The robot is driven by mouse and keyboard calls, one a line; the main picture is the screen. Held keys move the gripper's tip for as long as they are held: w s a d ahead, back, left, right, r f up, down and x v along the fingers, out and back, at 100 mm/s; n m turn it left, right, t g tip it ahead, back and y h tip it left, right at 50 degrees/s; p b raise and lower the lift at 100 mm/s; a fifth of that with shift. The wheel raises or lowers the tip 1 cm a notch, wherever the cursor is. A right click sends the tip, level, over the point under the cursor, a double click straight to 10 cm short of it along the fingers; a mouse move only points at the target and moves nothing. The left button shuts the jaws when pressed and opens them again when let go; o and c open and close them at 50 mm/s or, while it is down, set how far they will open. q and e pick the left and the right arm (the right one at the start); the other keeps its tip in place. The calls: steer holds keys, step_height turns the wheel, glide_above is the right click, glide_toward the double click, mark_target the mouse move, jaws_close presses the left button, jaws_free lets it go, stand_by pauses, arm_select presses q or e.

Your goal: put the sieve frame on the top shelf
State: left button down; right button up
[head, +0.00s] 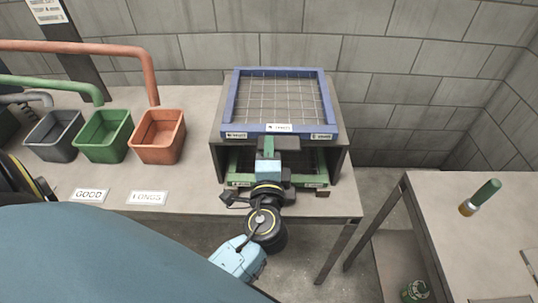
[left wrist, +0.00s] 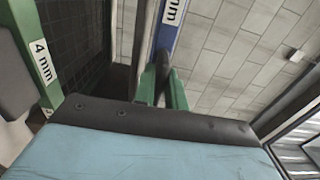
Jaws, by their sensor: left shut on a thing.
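A blue sieve frame (head: 231,100) with a wire mesh lies over the top shelf of a small rack (head: 341,132); I cannot tell whether it rests fully on it. My left gripper (head: 268,146) is shut on the middle of the frame's front side. In the left wrist view its green fingers (left wrist: 163,88) close around a dark part at the blue bar (left wrist: 168,32). A green frame (head: 238,181) sits on the lower shelf, partly hidden by my gripper; its 4 mm label side (left wrist: 40,62) shows in the left wrist view. My right gripper is out of view.
Grey (head: 55,137), green (head: 103,137) and red (head: 158,137) bins stand left on the table (head: 195,190), under coloured pipes. A side table (head: 440,215) at right holds a green-handled tool (head: 486,192). A block wall stands close behind the rack.

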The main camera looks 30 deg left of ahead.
arm_select(q)
steer(key=shift+f, duration=0.8)
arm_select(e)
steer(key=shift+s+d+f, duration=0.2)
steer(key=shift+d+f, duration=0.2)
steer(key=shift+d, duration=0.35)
arm_select(q)
steer(key=c, duration=1.5)
jaws_free()
steer(key=shift+o, duration=0.2)
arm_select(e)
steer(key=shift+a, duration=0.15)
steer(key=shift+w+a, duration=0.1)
